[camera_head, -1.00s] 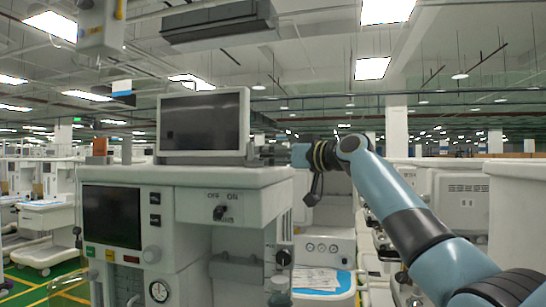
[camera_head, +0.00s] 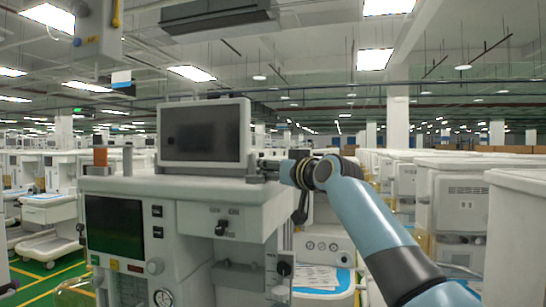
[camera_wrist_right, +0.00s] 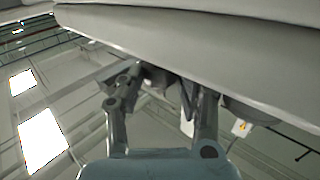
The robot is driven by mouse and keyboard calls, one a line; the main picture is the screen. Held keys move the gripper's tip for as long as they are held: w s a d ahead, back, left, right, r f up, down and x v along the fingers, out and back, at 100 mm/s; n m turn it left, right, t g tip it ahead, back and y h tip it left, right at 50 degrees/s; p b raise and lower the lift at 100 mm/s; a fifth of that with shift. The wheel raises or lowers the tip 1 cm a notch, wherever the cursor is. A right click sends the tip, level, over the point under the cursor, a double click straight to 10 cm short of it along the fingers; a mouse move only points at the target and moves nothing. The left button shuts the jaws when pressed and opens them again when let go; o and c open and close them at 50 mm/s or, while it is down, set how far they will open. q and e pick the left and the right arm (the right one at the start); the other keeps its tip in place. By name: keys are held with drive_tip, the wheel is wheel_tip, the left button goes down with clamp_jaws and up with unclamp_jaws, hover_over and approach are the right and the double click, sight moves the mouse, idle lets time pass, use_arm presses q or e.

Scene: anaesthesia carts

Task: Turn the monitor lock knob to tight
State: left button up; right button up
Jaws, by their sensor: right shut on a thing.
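The monitor (camera_head: 204,133) stands upright on top of the anaesthesia cart (camera_head: 190,187), its dark screen facing me. My right gripper (camera_head: 266,168) is at the monitor's lower right side, just above the cart top. In the right wrist view its two fingers (camera_wrist_right: 165,85) reach up under a broad pale edge. A dark part (camera_wrist_right: 156,76) shows between them, and the gripper is shut on it. It appears to be the lock knob, but its outline and its turn position are mostly hidden by the fingers. My left gripper is not in view.
The cart front has a dark screen (camera_head: 114,226) and a switch (camera_head: 221,228). An orange-topped item (camera_head: 100,157) stands on the cart's left. A grey unit (camera_head: 103,30) hangs at upper left. More pale carts (camera_head: 459,200) stand at right.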

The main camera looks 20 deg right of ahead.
drive_tip(key=o, duration=1.1)
drive_tip(key=shift+o, duration=0.2)
